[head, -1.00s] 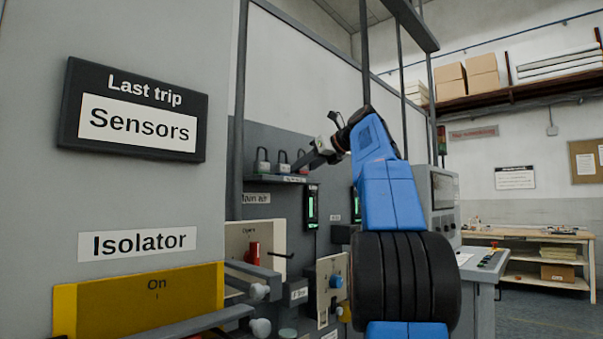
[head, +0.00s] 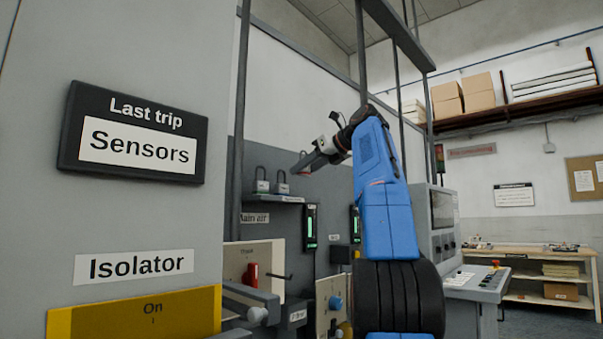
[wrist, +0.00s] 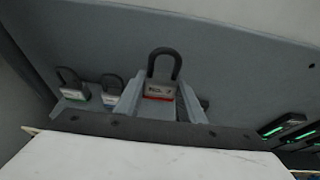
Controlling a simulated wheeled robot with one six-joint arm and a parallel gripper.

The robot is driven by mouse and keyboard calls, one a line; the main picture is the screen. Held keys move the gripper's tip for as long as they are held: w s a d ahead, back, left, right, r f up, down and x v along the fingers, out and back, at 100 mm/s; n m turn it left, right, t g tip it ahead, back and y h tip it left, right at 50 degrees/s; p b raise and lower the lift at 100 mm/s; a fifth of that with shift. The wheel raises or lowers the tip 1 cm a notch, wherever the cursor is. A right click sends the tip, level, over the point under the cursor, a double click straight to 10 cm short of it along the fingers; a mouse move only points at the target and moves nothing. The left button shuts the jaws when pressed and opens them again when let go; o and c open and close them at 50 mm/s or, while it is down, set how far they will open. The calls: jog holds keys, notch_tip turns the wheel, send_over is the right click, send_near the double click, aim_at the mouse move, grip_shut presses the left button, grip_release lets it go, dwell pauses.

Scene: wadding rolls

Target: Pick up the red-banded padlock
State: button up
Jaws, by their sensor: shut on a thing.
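The red-banded padlock (wrist: 159,91) has a dark shackle, a grey labelled body and a red band along its bottom edge. It sits between the fingers of my gripper (wrist: 160,104) in the wrist view, and the gripper is shut on it. In the head view my gripper (head: 305,165) is raised above the right part of the small shelf (head: 288,199).
Two other padlocks stand on the shelf in the head view, the left one (head: 262,183) and the right one (head: 282,184). In the wrist view one has a green band (wrist: 74,93) and one a blue band (wrist: 111,91). A lit green device (head: 310,228) hangs right of the shelf.

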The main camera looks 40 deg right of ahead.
jog(key=s+d, duration=0.2)
jog(key=s, duration=1.6)
jog(key=shift+d, duration=0.3)
